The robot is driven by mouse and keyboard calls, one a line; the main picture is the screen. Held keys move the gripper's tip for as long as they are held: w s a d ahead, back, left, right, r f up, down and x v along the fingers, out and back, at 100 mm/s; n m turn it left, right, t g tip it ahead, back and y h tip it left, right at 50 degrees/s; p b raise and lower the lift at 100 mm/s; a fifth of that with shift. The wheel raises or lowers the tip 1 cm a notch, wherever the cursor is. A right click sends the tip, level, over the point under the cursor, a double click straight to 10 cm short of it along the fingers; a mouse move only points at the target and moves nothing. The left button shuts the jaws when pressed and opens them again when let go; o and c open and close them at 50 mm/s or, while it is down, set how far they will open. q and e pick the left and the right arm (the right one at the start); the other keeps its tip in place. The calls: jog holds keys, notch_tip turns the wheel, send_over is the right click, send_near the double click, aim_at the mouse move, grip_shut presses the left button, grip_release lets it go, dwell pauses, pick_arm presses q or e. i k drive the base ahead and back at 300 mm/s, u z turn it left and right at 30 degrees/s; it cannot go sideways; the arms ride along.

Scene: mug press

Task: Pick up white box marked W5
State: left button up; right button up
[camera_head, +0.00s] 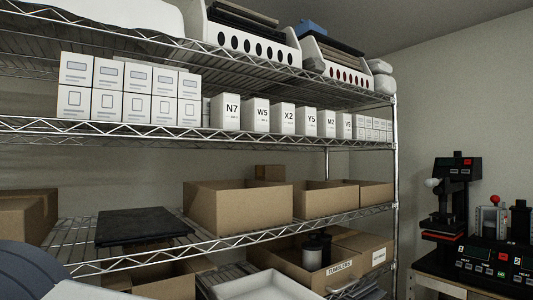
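The white box marked W5 (261,116) stands upright on the second wire shelf from the top. It is in a row of white boxes, between the box marked N7 (231,112) on its left and the box marked X2 (287,118) on its right. Its printed front faces me. Neither of my grippers shows in the head view.
More marked boxes, Y5 (310,122), M2 (329,123) and V5 (346,125), continue the row rightward. Stacked white boxes (107,104) stand left. The upper wire shelf (130,38) hangs above. Open cartons (237,207) sit below. A press (450,195) stands at right.

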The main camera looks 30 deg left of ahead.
aim_at(255, 112)
jog(key=u, duration=0.05)
jog(key=k, duration=0.65)
jog(key=u, duration=0.45)
jog(key=i, duration=0.6)
jog(key=u, duration=0.3)
